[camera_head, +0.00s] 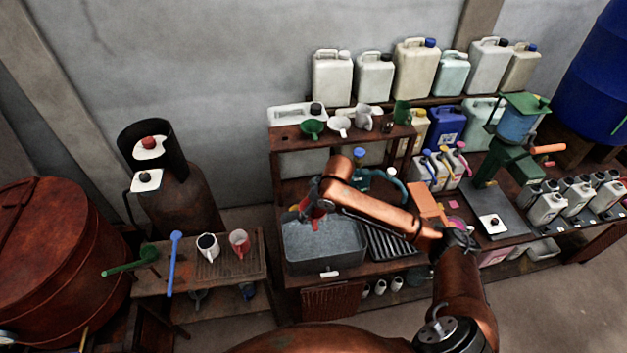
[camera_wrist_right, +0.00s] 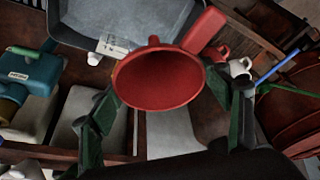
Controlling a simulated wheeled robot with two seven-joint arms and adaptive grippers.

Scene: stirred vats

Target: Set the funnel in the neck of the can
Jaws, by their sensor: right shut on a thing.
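The red funnel (camera_wrist_right: 158,78) sits between the fingers of my right gripper (camera_wrist_right: 164,92) in the wrist view, its wide mouth facing the camera. The gripper is shut on it. In the head view the right gripper (camera_head: 308,206) and a bit of the red funnel (camera_head: 318,213) are above the grey sink (camera_head: 326,256), apart from any can. Several cans stand on the shelves, among them a pale can (camera_head: 332,76) and a blue can (camera_head: 449,126); I cannot tell which one is meant. My left gripper is not in view.
A wooden shelf (camera_head: 290,133) behind the sink carries a green funnel (camera_head: 312,128), a white funnel (camera_head: 340,124) and jugs. A low table (camera_head: 218,272) to the left holds two mugs and a blue ladle (camera_head: 174,262). A green press (camera_head: 489,160) stands at right.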

